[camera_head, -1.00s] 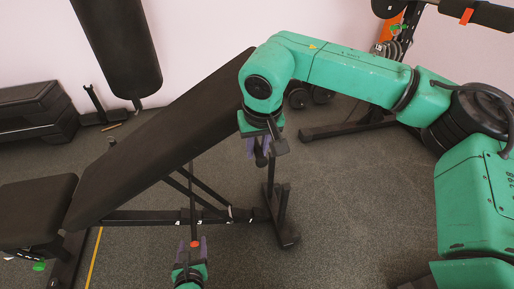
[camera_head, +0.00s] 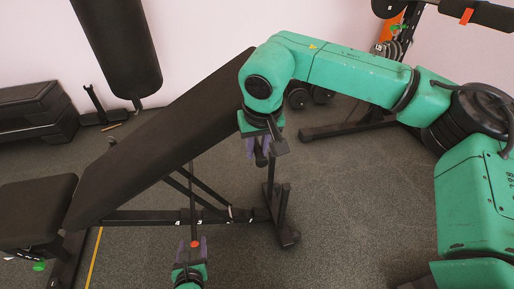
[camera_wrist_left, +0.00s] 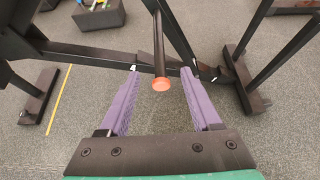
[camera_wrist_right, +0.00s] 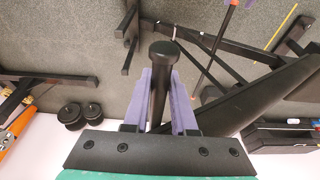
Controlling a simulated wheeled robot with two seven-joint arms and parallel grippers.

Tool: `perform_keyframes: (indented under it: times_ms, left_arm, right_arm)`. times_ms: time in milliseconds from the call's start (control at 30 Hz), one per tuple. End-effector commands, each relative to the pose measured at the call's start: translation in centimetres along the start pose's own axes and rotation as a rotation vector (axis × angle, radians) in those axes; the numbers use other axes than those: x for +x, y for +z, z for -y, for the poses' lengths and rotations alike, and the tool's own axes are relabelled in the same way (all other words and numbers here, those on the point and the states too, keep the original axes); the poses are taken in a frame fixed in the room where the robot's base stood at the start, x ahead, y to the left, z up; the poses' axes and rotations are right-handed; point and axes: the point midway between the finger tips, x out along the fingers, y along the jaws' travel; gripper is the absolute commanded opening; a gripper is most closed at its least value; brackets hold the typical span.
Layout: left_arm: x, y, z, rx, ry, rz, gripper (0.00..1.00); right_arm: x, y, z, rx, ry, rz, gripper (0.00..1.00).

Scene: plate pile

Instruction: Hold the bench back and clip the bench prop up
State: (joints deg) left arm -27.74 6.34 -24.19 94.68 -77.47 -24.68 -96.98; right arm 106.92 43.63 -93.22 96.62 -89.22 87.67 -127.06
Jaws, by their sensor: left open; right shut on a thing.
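The bench back (camera_head: 160,140) is a long black pad, tilted up to the right, in the head view. My right gripper (camera_head: 262,152) is at its upper end, shut on a black round-ended post (camera_wrist_right: 162,75) beside the pad. The bench prop (camera_head: 193,205) is a thin black bar with a red-orange end, hanging down from under the back. The left wrist view shows that red end (camera_wrist_left: 162,84) between the purple fingers of my left gripper (camera_wrist_left: 162,100), which is open around it. In the head view my left gripper (camera_head: 190,255) is just below the prop's end.
The bench seat (camera_head: 38,208) is at the left, and the black base beam (camera_head: 150,217) runs behind the prop to an upright foot (camera_head: 283,225).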

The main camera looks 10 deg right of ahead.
Motion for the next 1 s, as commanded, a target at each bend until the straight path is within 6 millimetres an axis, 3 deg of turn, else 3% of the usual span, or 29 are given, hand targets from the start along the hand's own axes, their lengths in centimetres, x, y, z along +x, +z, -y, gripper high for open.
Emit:
perform_keyframes:
  times_ms: [1000]
  left_arm:
    - [0.0, 0.0, 0.0, 0.000, -0.001, 0.000, 0.65]
  right_arm:
    - [-4.0, -1.3, 2.3, 0.002, -0.006, -0.011, 0.00]
